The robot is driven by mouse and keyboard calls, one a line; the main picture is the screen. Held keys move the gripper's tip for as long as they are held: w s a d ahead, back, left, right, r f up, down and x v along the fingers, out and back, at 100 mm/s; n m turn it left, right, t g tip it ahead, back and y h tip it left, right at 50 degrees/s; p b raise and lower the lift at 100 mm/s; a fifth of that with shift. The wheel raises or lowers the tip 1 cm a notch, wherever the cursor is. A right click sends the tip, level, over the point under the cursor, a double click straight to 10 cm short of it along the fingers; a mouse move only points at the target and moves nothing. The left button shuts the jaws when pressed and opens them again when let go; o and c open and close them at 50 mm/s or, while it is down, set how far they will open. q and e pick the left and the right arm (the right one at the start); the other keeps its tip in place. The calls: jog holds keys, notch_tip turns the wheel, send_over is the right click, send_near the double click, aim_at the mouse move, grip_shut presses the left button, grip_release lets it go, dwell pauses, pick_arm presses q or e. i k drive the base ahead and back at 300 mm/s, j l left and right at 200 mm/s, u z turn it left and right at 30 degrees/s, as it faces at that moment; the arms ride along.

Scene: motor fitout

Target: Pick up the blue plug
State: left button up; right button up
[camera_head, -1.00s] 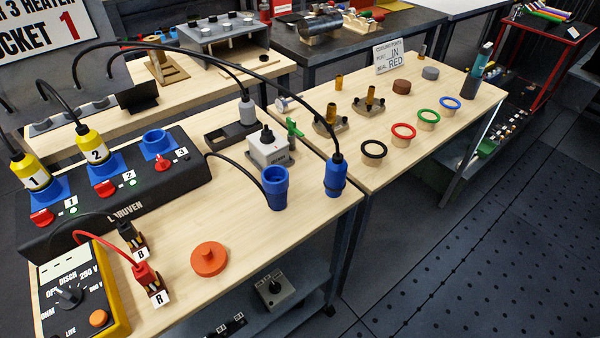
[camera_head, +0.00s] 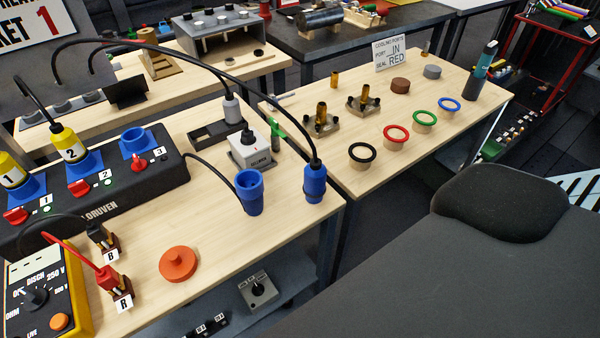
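The blue plug (camera_head: 315,182) stands upright at the right edge of the near wooden bench, with a black cable rising from its top and arching to the left. Beside it on the left is an open-topped blue socket (camera_head: 249,192), with a black cable running left towards the black heater panel (camera_head: 95,188). The plug and the socket are apart. Neither of my grippers shows in the view.
A grey-white box (camera_head: 249,152) and a green piece (camera_head: 276,135) stand behind the plug. An orange knobbed disc (camera_head: 178,264) lies in front. The second bench (camera_head: 345,172) holds several coloured rings and brass fittings. The overhead cable spans the bench.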

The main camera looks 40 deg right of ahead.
aim_at(314, 188)
jog(key=k+l+u, duration=0.1)
jog(key=l+u, duration=0.15)
jog(key=l, duration=0.2)
jog(key=k+l+u, duration=0.1)
jog(key=l+u, duration=0.15)
jog(key=l, duration=0.15)
jog(key=k+l, duration=0.1)
jog(key=l, duration=0.2)
jog(key=k+l+u, duration=0.1)
jog(key=l, duration=0.2)
jog(key=k+l, duration=0.1)
jog(key=l, duration=0.2)
